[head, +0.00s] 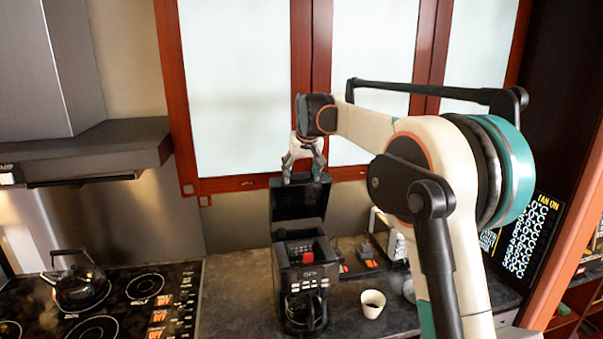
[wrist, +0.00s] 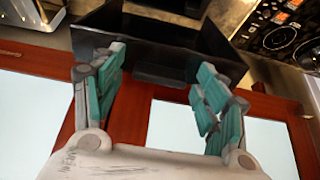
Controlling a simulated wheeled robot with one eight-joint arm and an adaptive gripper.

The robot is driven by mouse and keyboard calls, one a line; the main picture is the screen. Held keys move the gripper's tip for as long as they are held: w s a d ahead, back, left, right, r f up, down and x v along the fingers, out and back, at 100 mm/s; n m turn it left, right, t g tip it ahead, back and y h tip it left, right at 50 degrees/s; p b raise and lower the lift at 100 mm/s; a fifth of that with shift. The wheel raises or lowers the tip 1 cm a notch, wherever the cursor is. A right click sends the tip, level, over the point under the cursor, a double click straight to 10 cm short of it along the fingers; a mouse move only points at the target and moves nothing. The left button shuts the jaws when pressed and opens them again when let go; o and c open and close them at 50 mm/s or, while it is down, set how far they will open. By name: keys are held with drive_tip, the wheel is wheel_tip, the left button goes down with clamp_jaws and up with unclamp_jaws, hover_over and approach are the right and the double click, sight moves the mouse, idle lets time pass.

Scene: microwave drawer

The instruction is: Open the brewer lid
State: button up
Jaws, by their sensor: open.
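The black brewer (head: 305,270) stands on the dark counter with its glass carafe at the front. Its lid (head: 300,200) is raised and stands roughly upright behind the brewer's top, with the red and black inside showing. My gripper (head: 303,174) is at the upper edge of the lid, fingers pointing down. In the wrist view my gripper (wrist: 162,88) is open, with its teal-padded fingers apart. The dark lid (wrist: 160,45) lies just beyond and between the fingertips. I cannot tell whether a finger touches it.
Cabinets with frosted doors (head: 245,85) stand close behind my gripper. A white cup (head: 373,303) sits right of the brewer. A kettle (head: 80,285) is on the stove at the left, below a range hood (head: 90,150). Counter left of the brewer (head: 235,295) is clear.

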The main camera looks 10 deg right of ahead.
drive_tip(key=v, duration=1.2)
drive_tip(key=s+f+b, duration=1.7)
drive_tip(key=s+f, duration=0.5)
drive_tip(key=s, duration=0.4)
drive_tip(key=s+f+b, duration=0.5)
drive_tip(key=s+f, duration=0.4)
drive_tip(key=f, duration=0.4)
drive_tip(key=s+f+t+b, duration=0.1)
drive_tip(key=s+f+b, duration=0.4)
drive_tip(key=s+f, duration=0.4)
wheel_tip(320, 180, down, 4)
drive_tip(key=shift+r+t, duration=0.1)
drive_tip(key=shift+t, duration=0.2)
